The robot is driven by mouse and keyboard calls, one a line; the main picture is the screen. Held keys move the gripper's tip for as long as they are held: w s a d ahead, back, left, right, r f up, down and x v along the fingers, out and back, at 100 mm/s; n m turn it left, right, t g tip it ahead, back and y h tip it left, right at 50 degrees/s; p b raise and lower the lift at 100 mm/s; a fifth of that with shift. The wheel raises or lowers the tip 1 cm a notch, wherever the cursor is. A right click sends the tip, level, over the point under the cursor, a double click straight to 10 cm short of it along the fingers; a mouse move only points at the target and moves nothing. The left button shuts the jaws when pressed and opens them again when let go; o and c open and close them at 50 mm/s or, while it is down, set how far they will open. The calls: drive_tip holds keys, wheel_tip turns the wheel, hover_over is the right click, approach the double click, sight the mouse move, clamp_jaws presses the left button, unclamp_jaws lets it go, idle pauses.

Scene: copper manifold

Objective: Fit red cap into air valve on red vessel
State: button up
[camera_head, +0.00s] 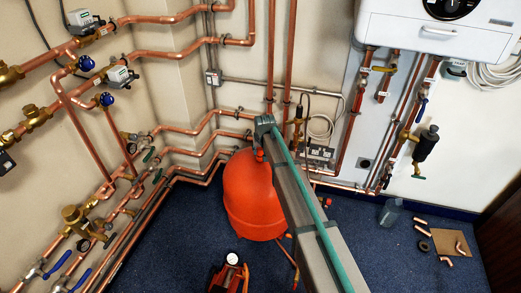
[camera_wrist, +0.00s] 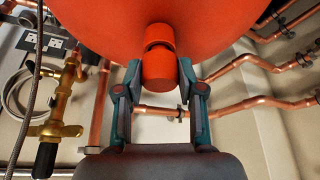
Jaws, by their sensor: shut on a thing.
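The red vessel (camera_head: 250,195) stands on the blue floor near the wall corner. It fills the top of the wrist view (camera_wrist: 230,25). My gripper (camera_wrist: 160,72) is shut on the red cap (camera_wrist: 160,68), a short cylinder between its two fingertips. In the wrist view, the cap lines up with a short red stub on the vessel (camera_wrist: 160,36), apparently the air valve. A narrow dark groove shows between them; I cannot tell whether they touch. In the head view, a small red piece (camera_head: 259,155) shows below my gripper at the vessel's top.
Copper pipes (camera_head: 195,130) run along the walls behind and left of the vessel. A hand pump with a gauge (camera_head: 232,259) stands on the floor in front. Copper fittings (camera_head: 445,245) lie at the right. A white boiler (camera_head: 430,30) hangs upper right.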

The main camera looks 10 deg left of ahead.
drive_tip(key=shift+f, duration=0.55)
drive_tip(key=o, duration=1)
drive_tip(key=v, duration=1.2)
